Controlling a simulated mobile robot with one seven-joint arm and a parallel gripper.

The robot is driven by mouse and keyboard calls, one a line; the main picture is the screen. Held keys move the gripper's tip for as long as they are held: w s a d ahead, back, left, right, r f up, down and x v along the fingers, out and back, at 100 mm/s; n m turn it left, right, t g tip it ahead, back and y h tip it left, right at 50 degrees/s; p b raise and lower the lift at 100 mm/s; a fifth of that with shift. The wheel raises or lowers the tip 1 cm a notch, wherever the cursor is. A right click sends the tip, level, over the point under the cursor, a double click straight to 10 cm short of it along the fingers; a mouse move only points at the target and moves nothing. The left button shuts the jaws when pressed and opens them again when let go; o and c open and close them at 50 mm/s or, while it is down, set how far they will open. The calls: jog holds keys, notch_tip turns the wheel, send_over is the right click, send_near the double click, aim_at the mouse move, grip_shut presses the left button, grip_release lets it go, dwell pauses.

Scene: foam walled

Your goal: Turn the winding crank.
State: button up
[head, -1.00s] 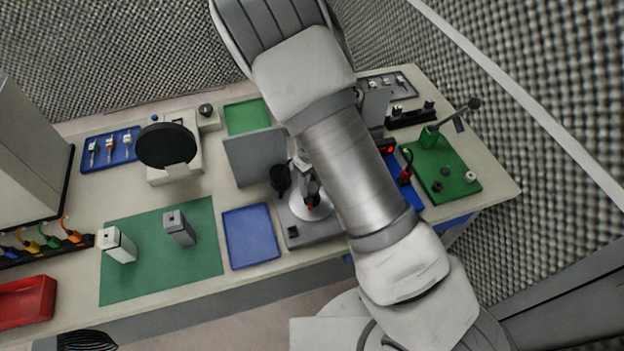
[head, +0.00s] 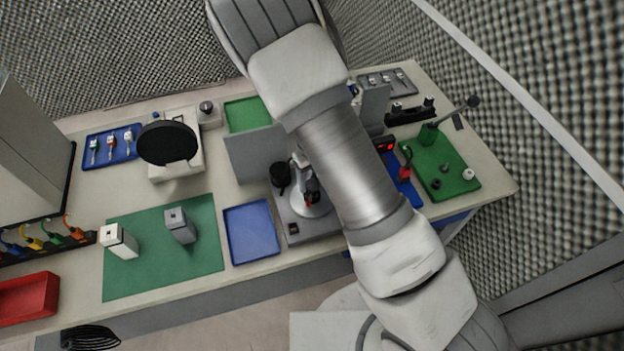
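The likely winding crank is a thin arm with a dark knob (head: 473,101), joined to a green post (head: 429,134). The post stands on a green board (head: 455,181) at the right end of the bench. The crank arm slants up and to the right from the post, and the knob is at its outer end. My arm crosses the middle of the head view and leaves at the top edge. My gripper is not visible, so its opening and its place relative to the crank cannot be told.
Left of my arm stand a device on a grey base (head: 293,229), a grey panel (head: 255,152) and a blue tray (head: 250,236). Two blocks stand on a green mat (head: 150,277). Right of my arm are a red-lit device (head: 386,145) and a black rack (head: 410,112).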

jog(key=shift+o, duration=1.2)
jog(key=shift+r, duration=0.1)
notch_tip(320, 180, up, 17)
jog(key=p, duration=0.1)
jog(key=shift+r, duration=0.15)
